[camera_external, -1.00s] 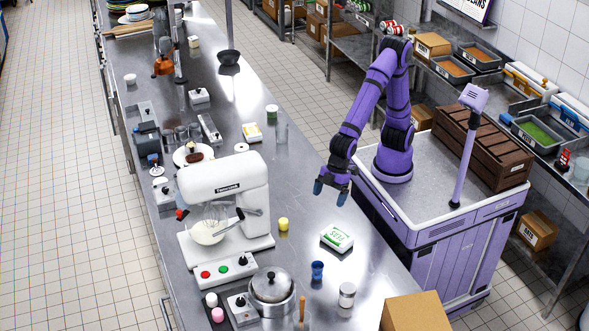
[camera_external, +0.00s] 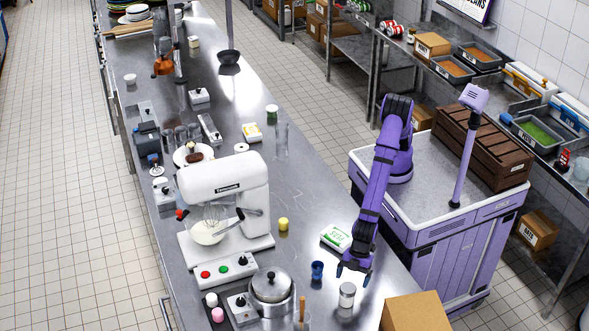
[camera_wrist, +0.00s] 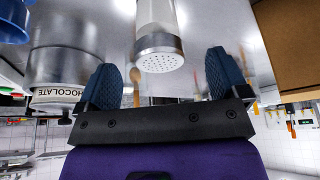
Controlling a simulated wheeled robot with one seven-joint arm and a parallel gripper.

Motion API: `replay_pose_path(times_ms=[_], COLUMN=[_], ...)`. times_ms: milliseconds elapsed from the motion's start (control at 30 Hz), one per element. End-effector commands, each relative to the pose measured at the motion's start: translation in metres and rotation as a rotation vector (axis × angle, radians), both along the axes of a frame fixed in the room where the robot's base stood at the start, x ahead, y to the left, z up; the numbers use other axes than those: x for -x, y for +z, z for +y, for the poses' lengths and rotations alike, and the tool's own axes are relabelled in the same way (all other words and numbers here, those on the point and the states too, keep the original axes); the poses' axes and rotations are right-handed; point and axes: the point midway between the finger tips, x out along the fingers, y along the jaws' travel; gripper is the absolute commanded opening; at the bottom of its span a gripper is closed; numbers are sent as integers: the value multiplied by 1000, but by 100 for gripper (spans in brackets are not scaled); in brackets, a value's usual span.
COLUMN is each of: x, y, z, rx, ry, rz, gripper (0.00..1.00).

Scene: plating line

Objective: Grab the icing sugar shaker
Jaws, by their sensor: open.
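The shaker (camera_external: 347,295), a small clear jar with a silver lid, stands upright on the steel counter near its front end. In the wrist view its perforated metal lid (camera_wrist: 160,57) appears between the two blue fingertips, with the clear body beyond. My gripper (camera_external: 354,274) is open and empty, just above and behind the shaker in the external view. In the wrist view my gripper (camera_wrist: 163,80) has a finger on each side of the lid, with gaps showing. No contact is visible.
A blue cup (camera_external: 317,270) and a white-green pack (camera_external: 337,238) stand close by. A lidded pot (camera_external: 272,287), labelled CHOCOLATE in the wrist view (camera_wrist: 70,60), is to the left. A cardboard box (camera_external: 416,312) is to the right.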

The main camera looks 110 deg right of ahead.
Motion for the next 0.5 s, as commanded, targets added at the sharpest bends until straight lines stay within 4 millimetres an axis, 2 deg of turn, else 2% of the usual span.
replay_pose_path(times_ms=[267, 500], x=[-7, -20], y=[-18, -47], z=[5, 13], rx=[0, 0], ry=[0, 1], rz=[0, 0], gripper=[93, 93])
